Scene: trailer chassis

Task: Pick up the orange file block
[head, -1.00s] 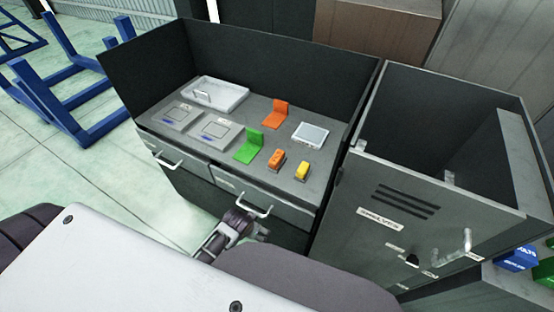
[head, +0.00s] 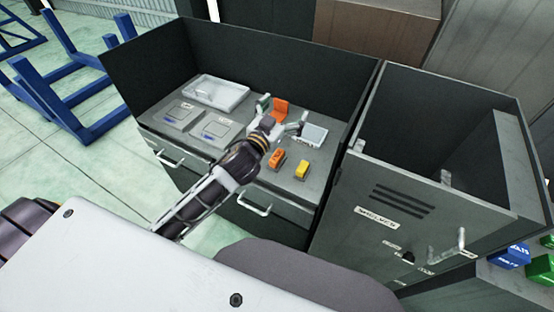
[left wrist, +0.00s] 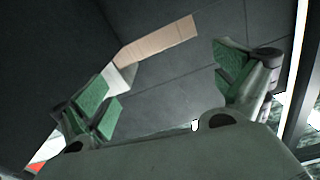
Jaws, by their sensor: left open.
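A small orange block (head: 277,158) lies on the grey worktop, left of a similar yellow block (head: 302,169). An orange L-shaped piece (head: 280,110) stands farther back. My left gripper (head: 283,114) is open over the worktop, its fingers spread at either side of the orange L-shaped piece in the picture; I cannot tell if they touch it. The small orange block is just nearer than the gripper, clear of the fingers. In the left wrist view, the open fingers (left wrist: 165,88) have green pads and nothing between them clearly held. An orange-red sliver shows lower left there, unidentified. My right gripper is not in view.
A white tray (head: 216,93) and two flat grey panels (head: 180,112) lie on the left of the worktop. A small grey box (head: 313,133) stands right of the gripper. High dark walls (head: 270,65) bound the back and sides. A tall open cabinet (head: 400,195) stands right.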

